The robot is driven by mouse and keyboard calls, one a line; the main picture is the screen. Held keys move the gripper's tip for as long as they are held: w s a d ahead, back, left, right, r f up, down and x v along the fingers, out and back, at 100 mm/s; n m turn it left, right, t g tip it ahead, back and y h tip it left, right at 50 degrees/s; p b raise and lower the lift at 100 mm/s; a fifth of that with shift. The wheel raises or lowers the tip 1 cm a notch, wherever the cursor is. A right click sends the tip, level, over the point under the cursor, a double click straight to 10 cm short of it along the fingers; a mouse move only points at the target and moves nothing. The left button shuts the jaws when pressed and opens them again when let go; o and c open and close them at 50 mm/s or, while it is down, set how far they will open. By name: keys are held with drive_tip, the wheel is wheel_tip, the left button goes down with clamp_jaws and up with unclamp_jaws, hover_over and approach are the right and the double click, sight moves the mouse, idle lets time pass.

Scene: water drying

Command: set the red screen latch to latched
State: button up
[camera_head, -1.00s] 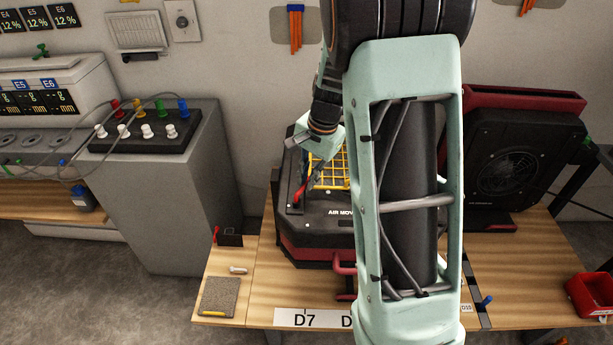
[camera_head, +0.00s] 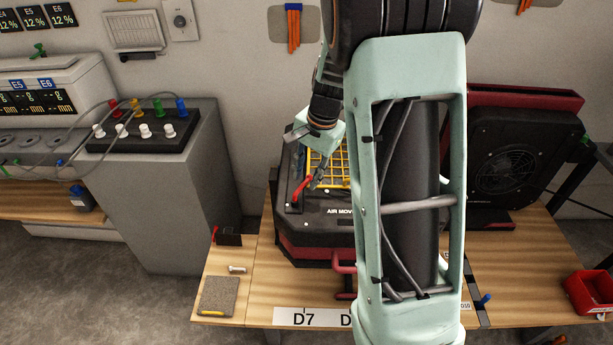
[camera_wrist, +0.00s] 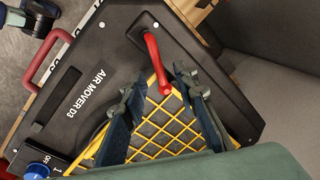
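The red screen latch (camera_wrist: 152,58) is a bent lever on the black top of the air mover (camera_wrist: 100,85), beside the yellow screen grid (camera_wrist: 165,135). In the wrist view its pivot is at the top and its free end reaches over the grid. In the head view the latch (camera_head: 301,190) shows at the left of the grid. My gripper (camera_wrist: 160,84) is open, with one finger on each side of the latch's free end. A gap shows on both sides; the height of the fingers relative to the lever is hard to judge. My arm hides much of the air mover in the head view.
A second black and red fan unit (camera_head: 508,160) stands to the right. A small black holder (camera_head: 229,237), a metal bolt (camera_head: 237,269) and a grey pad (camera_head: 218,296) lie at the table's left. A blue knob (camera_wrist: 37,170) is on the air mover's corner.

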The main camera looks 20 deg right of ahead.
wheel_tip(320, 180, up, 11)
drive_tip(key=s+d, duration=0.1)
drive_tip(key=shift+s+d, duration=0.25)
drive_tip(key=shift+s, duration=0.1)
drive_tip(key=shift+f, duration=0.15)
